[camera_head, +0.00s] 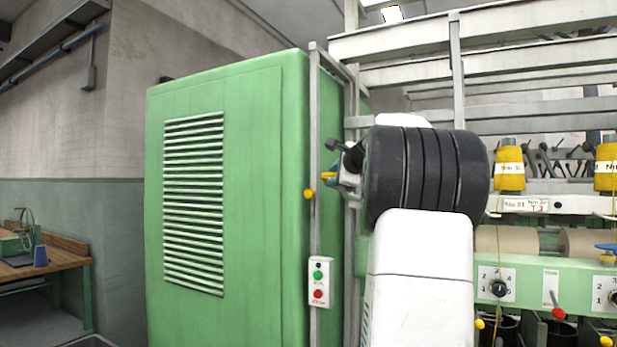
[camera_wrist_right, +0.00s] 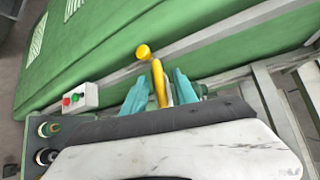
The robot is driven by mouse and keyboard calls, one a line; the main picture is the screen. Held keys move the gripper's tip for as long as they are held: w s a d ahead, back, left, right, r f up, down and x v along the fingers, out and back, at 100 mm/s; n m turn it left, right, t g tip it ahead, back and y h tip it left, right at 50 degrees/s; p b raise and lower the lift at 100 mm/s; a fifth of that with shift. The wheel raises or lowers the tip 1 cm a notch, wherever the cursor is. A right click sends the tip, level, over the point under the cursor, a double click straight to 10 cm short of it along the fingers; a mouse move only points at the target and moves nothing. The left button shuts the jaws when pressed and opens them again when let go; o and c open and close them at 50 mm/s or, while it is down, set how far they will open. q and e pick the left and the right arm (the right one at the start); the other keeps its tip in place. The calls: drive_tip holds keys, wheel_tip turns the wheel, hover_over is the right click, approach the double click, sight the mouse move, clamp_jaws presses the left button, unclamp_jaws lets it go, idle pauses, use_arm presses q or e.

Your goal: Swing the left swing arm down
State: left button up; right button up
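A yellow lever with a round knob, which looks like the left swing arm, shows in the right wrist view (camera_wrist_right: 159,80). In the head view its yellow knob (camera_head: 309,194) sits in front of the grey post at the green cabinet's right edge; most of the lever is hidden behind my right arm. My right gripper (camera_wrist_right: 161,84) has its two teal fingers apart, one on each side of the yellow lever, with a small gap seeming to show. Whether a finger touches it I cannot tell. In the head view that gripper is largely hidden by my wrist. My left gripper is out of view.
A large green cabinet (camera_head: 255,200) stands left of my right arm. A small button box (camera_head: 319,282) is on the post below the knob. Yellow bobbins (camera_head: 509,168) and a green control rail (camera_head: 527,283) are at right. A wooden bench (camera_head: 45,258) is far left.

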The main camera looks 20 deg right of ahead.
clamp_jaws()
idle(1.4)
